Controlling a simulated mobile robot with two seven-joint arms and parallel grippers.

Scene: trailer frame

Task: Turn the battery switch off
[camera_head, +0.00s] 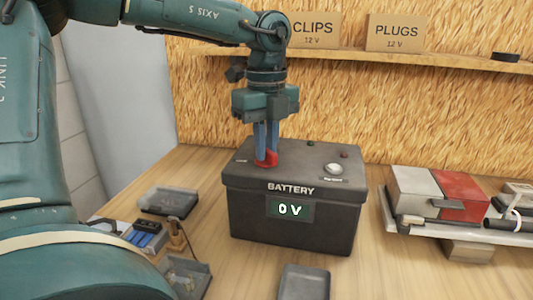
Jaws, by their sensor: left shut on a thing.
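The battery box (292,230) is dark grey and stands on the wooden bench. Its front display (290,209) reads 0 V under the word BATTERY. A red switch (270,161) sits on the left part of the lid. My left gripper (266,156) points straight down from above, its two blue fingers shut on the red switch. The fingers hide part of the switch, and I cannot tell its exact turn position. A round silver knob (333,169) and small green and red dots are on the lid to the right. My right gripper is not in view.
A red and white box (437,190) on a pale board stands at the right. Grey trays (169,201) and blue parts (146,238) lie at the left; another tray (304,283) is in front. A shelf with cardboard signs (395,33) runs behind.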

